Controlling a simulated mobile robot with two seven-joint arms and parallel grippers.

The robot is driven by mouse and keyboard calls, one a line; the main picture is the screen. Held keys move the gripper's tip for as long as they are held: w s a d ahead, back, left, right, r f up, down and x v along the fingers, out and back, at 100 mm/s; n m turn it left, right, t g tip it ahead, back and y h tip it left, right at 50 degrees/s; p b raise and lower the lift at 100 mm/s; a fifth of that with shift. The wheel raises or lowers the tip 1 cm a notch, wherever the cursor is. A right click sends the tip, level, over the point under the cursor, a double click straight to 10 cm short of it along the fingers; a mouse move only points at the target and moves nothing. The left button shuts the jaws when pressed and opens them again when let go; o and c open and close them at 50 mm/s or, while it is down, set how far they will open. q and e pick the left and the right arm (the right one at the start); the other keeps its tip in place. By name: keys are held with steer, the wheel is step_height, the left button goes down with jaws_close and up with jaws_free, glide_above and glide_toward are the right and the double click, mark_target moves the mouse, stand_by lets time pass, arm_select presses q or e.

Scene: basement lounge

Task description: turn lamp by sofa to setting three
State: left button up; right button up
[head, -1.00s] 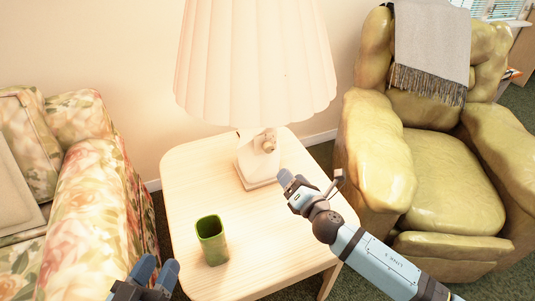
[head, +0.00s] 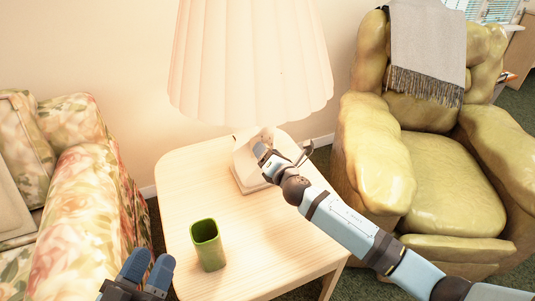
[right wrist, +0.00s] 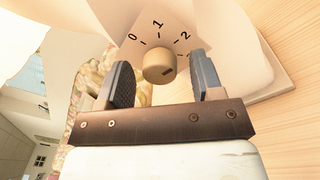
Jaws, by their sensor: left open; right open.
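The lamp (head: 250,62) has a pleated cream shade and a pale base (head: 246,170) on the side table. A small dark mark is on the knob's lower right. My right gripper (head: 284,152) is at the lamp base, with its open fingers on either side of the knob in the right wrist view (right wrist: 161,62). Gaps show between fingers and knob. My left gripper (head: 148,268) is open and empty at the bottom left.
A green cup (head: 208,246) stands on the wooden side table (head: 268,232), in front of the lamp. A floral sofa (head: 85,205) is on the left. A yellow-green armchair (head: 445,180) with a grey throw (head: 427,42) is on the right.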

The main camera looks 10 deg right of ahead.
steer(key=c, duration=0.9)
steer(key=shift+c, duration=0.2)
steer(key=shift+m, duration=0.3)
steer(key=shift+m+t, duration=0.3)
steer(key=shift+m, duration=4.4)
steer(key=o, duration=0.9)
